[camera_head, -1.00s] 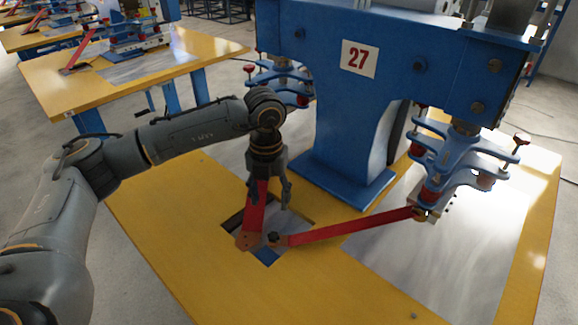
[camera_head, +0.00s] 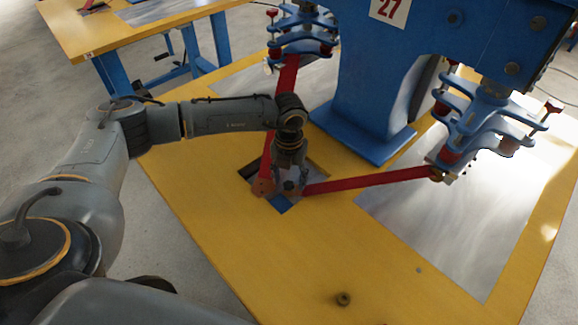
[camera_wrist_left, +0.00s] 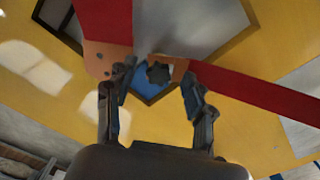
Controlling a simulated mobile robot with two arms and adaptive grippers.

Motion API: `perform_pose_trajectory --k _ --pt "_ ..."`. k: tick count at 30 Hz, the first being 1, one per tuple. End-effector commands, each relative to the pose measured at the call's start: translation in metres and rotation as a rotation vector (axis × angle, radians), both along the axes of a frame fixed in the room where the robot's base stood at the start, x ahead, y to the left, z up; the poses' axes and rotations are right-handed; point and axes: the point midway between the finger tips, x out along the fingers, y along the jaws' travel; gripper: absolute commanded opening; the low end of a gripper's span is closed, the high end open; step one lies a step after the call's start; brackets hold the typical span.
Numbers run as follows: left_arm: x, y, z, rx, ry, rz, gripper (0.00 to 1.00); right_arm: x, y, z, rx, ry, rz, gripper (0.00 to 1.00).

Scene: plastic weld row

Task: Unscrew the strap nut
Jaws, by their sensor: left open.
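The strap nut (camera_wrist_left: 158,72) is a dark, lobed knob over the table cut-out, beside the copper ends of the red straps. In the head view it is small and partly hidden by my left gripper (camera_head: 290,184). That gripper points down over it. In the left wrist view my left gripper (camera_wrist_left: 155,84) is open, its fingers on either side of the nut with gaps showing. One red strap (camera_head: 365,183) runs right to the right clamp head; another red strap (camera_head: 288,80) runs up to the left one. My right gripper is not in view.
The blue press column (camera_head: 375,90) stands behind the cut-out on the yellow table (camera_head: 240,245). Blue clamp heads hang at left (camera_head: 300,35) and right (camera_head: 490,115). A small dark ring-shaped part (camera_head: 343,299) lies near the table's front. The front table area is mostly clear.

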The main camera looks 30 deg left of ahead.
Motion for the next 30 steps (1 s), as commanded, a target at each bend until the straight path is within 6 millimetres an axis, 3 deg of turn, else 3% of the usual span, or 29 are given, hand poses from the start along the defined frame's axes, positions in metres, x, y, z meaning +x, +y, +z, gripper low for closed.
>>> perform_pose_trajectory --k 11,19,25,30 --pt "0.0 0.0 -0.007 0.001 0.0 0.0 0.54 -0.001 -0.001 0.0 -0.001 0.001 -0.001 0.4" --pt "0.0 0.0 -0.007 0.001 0.0 0.0 0.03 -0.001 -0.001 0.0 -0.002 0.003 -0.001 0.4" --pt "-0.001 0.0 -0.006 0.001 0.001 0.043 0.0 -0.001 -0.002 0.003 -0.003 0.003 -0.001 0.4" --pt "-0.002 0.0 -0.004 0.0 0.002 0.283 0.0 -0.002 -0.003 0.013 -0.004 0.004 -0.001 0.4"
